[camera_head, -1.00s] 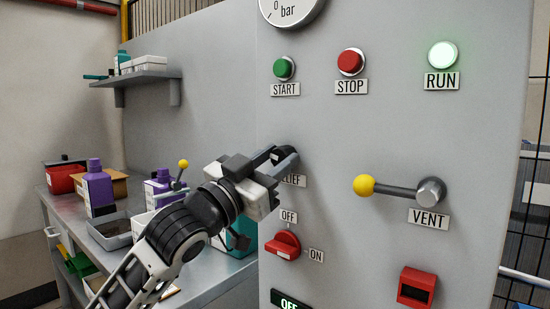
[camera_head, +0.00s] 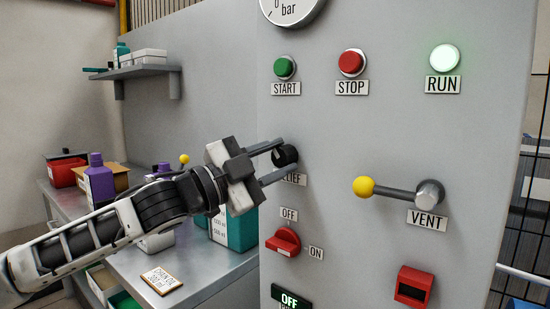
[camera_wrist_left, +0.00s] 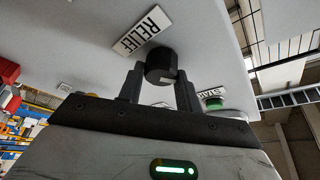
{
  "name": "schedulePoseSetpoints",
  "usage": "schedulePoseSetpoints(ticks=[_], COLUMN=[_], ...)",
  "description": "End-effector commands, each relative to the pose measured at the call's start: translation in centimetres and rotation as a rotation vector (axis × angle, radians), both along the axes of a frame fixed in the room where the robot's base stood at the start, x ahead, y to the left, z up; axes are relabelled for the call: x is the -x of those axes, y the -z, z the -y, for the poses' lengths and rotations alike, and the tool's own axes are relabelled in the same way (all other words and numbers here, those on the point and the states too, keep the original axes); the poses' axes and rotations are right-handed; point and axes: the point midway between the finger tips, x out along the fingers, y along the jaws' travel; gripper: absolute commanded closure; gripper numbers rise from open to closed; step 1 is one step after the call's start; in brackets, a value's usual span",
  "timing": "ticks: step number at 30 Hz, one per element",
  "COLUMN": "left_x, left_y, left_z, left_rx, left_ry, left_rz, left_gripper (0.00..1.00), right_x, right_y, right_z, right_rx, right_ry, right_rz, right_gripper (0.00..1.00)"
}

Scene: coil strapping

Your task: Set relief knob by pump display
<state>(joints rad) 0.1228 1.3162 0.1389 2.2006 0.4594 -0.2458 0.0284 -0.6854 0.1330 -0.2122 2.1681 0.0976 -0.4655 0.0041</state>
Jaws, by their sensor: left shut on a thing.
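The black relief knob (camera_head: 286,155) sticks out of the grey panel above its partly covered RELIEF label. My left gripper (camera_head: 278,160) is shut on the knob, with one finger above it and one below. In the left wrist view the dark knob (camera_wrist_left: 161,66) sits between the two fingers (camera_wrist_left: 159,84), and the RELIEF label (camera_wrist_left: 143,29) shows beside it. A small dark display (camera_head: 291,299) at the bottom edge reads OFF in lit letters; the label under it is cut off. My right gripper is not in view.
The red OFF/ON switch (camera_head: 284,241) is just below the knob. START (camera_head: 285,67) and STOP (camera_head: 351,63) buttons are above. A bench (camera_head: 190,270) with bottles stands behind my left arm.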

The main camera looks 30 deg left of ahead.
Motion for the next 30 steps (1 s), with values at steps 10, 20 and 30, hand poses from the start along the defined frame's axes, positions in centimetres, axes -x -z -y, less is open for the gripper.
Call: schedulePoseSetpoints(ticks=[10, 20, 30], left_x=[0.01, 0.01, 0.16], left_y=[0.04, 0.03, 0.17], left_z=[0.03, 0.02, -0.08], left_rx=[-0.025, -0.024, -0.021], left_ry=[0.001, 0.0, -0.001], left_rz=[0.003, 0.002, 0.001], left_gripper=[0.88, 0.44, 0.44], right_x=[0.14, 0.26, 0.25], right_y=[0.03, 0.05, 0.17], right_z=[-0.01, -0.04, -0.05], right_rx=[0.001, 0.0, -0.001], right_ry=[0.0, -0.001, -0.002], right_rz=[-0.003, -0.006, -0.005], right_gripper=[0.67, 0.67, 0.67])
